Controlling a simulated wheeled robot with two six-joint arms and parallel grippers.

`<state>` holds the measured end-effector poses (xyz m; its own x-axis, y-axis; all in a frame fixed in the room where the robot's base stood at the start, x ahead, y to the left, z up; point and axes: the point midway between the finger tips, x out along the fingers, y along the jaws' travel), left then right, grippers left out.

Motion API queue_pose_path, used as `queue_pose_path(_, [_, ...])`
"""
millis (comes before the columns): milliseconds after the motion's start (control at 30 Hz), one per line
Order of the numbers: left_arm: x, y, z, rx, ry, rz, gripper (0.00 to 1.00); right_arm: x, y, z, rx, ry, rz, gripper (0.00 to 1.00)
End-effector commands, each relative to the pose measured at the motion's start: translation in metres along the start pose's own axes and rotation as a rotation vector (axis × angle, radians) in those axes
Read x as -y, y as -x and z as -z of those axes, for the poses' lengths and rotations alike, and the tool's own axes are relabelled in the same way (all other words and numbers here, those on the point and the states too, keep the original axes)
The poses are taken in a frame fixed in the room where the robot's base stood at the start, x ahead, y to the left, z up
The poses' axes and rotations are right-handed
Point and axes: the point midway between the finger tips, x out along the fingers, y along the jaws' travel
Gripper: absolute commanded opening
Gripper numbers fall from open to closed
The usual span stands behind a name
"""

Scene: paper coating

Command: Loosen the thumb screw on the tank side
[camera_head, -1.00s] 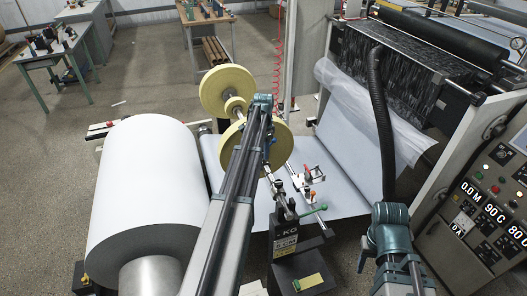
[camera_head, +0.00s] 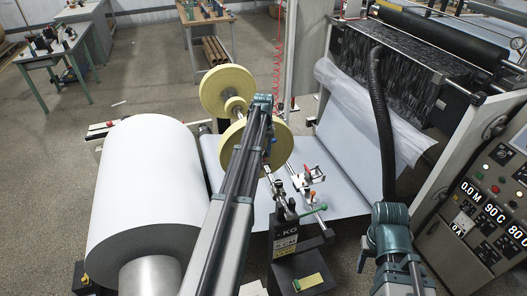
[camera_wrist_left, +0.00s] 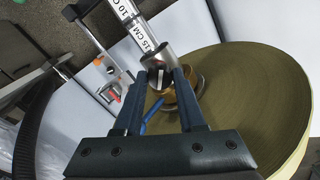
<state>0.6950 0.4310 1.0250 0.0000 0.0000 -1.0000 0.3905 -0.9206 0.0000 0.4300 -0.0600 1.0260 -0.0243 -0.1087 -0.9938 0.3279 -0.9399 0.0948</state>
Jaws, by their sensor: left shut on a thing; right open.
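My left gripper (camera_wrist_left: 158,86) is shut on a small thumb screw (camera_wrist_left: 158,76) with a pale bar across its dark face. The screw sits at a metal collar at the end of a white scale bar (camera_wrist_left: 138,28) marked in CM. In the head view my left gripper (camera_head: 268,152) is mostly hidden behind its own arm, beside the yellow discs (camera_head: 228,88); the screw cannot be made out there. My right gripper (camera_head: 368,262) is open and empty at lower right, away from the screw; its fingers show only partly.
A large white paper roll (camera_head: 142,190) stands at left. The brown disc (camera_wrist_left: 245,100) lies close beside the left gripper. A stand marked KG (camera_head: 287,240) and a green-tipped lever (camera_head: 321,208) are nearby. A control panel (camera_head: 490,205) and black hose (camera_head: 382,125) are at right.

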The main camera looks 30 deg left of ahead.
Motion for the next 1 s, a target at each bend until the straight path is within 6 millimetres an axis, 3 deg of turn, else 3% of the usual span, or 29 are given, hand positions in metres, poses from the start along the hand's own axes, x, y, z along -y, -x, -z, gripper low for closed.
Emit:
queue_pose_path(500, [-0.0001,0.0000,0.0000,0.000,0.379,0.000,0.00,0.0000,0.0000,0.0000,0.000,0.000,0.000,0.50])
queue_pose_path(1000, [-0.0001,0.0000,0.0000,0.000,0.486,0.000,0.00,0.0000,0.0000,0.0000,0.000,0.000,0.000,0.50])
